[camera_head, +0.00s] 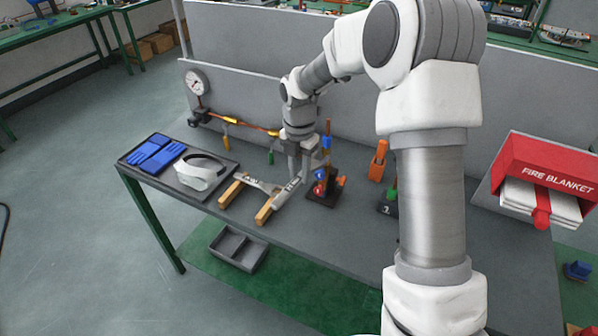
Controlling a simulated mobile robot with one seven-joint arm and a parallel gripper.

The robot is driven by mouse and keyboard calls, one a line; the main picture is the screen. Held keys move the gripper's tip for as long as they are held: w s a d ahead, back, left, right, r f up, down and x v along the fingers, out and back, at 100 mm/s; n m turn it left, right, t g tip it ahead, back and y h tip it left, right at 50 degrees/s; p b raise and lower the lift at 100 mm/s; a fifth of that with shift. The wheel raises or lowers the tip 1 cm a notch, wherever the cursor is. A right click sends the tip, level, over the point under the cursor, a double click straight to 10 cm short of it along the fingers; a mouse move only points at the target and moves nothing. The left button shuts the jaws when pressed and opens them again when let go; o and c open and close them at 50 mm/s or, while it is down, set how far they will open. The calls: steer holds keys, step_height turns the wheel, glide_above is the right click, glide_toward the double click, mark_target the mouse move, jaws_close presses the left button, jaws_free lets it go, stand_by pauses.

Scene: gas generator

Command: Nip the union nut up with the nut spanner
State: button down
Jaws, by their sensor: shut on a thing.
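My gripper (294,178) points down over the middle of the bench and is shut on the right end of a grey metal spanner (262,184). The spanner lies across or just above two wooden blocks (231,192), (266,213); I cannot tell whether it touches them. A copper pipe run (237,122) with a gauge (196,82) at its left end is along the grey back panel. I cannot make out the union nut for certain; my arm hides part of the pipe.
A dark stand with red and blue fittings (321,189) is close right of my gripper. An orange block (378,161) stands farther right. A tray (182,192) with blue gloves and a white visor lies left. A red fire blanket box (545,172) is at far right.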

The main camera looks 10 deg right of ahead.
steer(key=shift+w+d, duration=0.1)
steer(key=shift+w, duration=0.05)
steer(key=shift+w+d+p, duration=0.65)
steer(key=shift+w+d, duration=0.3)
steer(key=shift+w, duration=0.15)
steer(key=w+a+m, duration=0.2)
steer(key=m, duration=0.1)
stand_by(0.9)
steer(key=shift+n, duration=0.4)
steer(key=shift+s+a, duration=0.8)
steer(key=shift+a, duration=0.3)
steer(key=shift+s+a, duration=0.75)
steer(key=shift+a, duration=0.35)
